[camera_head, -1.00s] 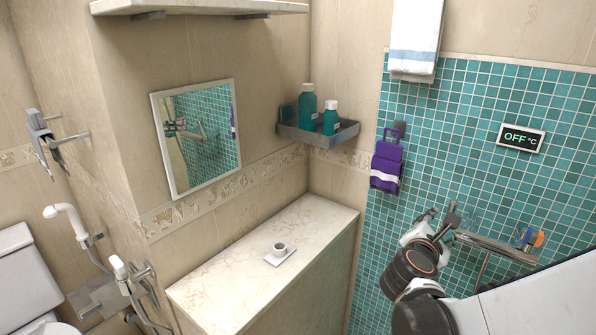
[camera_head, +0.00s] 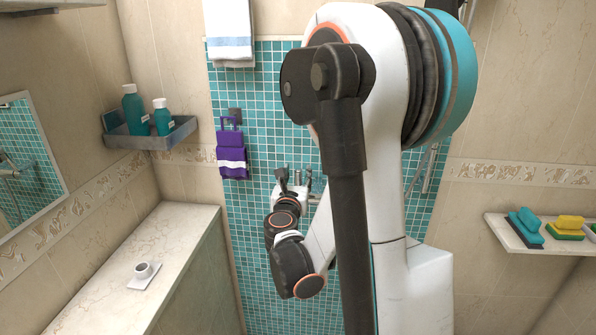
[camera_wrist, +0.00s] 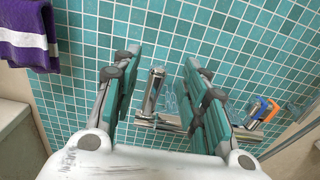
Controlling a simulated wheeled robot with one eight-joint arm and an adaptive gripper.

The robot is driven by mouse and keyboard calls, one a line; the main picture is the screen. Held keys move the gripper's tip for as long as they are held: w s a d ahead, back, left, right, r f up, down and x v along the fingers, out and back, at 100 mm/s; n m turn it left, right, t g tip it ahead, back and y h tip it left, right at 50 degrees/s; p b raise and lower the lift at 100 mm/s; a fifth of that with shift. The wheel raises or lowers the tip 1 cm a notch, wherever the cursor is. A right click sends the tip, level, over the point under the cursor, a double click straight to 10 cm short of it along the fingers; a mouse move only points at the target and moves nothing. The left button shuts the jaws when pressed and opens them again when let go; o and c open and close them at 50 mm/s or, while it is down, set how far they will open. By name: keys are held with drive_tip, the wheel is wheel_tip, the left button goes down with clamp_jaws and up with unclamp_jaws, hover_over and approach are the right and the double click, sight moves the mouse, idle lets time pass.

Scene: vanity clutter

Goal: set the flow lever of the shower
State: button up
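In the wrist view, the shower's chrome mixer bar (camera_wrist: 163,123) runs across the teal tiled wall. An upright chrome lever (camera_wrist: 153,90) rises from its left part. My gripper (camera_wrist: 160,72) is open, with its two fingers on either side of the lever. A gap shows between the lever and each finger, and I cannot tell any contact. In the head view my gripper (camera_head: 294,181) is small, at the tiled wall, and my own arm hides most of the mixer.
A purple towel (camera_head: 231,152) hangs left of my gripper. A grey shelf (camera_head: 150,136) holds two teal bottles. The stone counter (camera_head: 185,228) carries a small cup. A right shelf (camera_head: 515,234) holds sponges. Orange and blue items (camera_wrist: 262,108) sit near the bar's right end.

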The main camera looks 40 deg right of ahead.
drive_tip(key=x, duration=0.5)
drive_tip(key=shift+b, duration=0.3)
clamp_jaws()
